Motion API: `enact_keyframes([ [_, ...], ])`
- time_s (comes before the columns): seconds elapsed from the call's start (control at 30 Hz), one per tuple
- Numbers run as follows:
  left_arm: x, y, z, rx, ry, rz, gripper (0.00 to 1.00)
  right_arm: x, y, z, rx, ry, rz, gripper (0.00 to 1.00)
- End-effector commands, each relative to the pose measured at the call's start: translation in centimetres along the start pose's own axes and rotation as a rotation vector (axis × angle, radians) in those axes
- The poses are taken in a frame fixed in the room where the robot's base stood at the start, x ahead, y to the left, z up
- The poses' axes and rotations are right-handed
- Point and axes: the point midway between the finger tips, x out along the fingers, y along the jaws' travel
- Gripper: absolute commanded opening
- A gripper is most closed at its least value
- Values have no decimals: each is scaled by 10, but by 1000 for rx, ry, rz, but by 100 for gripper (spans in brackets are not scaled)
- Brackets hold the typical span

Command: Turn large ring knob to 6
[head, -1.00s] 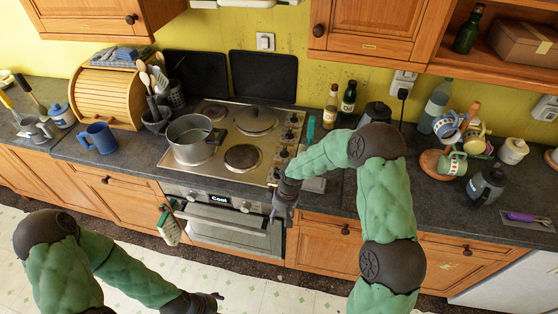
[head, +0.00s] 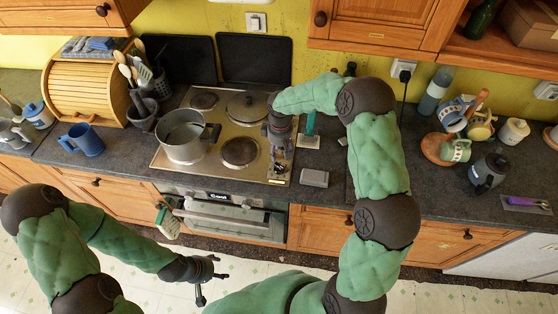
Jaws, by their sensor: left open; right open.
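The steel hob (head: 205,172) has a column of small knobs along its right side. My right gripper (head: 279,155) is open and points down over this column, covering most of the knobs. One knob near the front end (head: 277,169) shows just below the fingers. Which knob is the large ring's, and its setting, cannot be read at this size. I cannot tell whether the fingers touch a knob. My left gripper (head: 207,280) is open and empty, low in front of the oven, away from the hob.
The front right ring (head: 240,152) is bare. A grey block (head: 315,178) and a green-handled tool (head: 310,125) lie right of the hob.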

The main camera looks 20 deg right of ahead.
Motion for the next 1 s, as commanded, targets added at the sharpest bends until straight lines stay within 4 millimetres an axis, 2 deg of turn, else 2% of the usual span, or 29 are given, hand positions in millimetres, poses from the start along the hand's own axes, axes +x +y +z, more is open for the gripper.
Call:
enact_keyframes([
  [0.1,0,0,0,0,1,0,61,25,-1,1,1,-5,-3,52],
  [0.4,-1,0,-1,0,2,0,61,68,0,1,1,-2,-1,52],
  [0.6,-1,0,-1,0,2,0,61,80,0,0,2,-1,-1,52],
  [0.87,-1,0,-1,0,2,0,61,80,0,0,1,0,0,52],
  [0.9,-1,0,-1,0,2,0,61,80,0,0,1,0,0,46],
  [1.0,-1,0,-1,0,2,0,61,80,0,0,1,0,0,18],
])
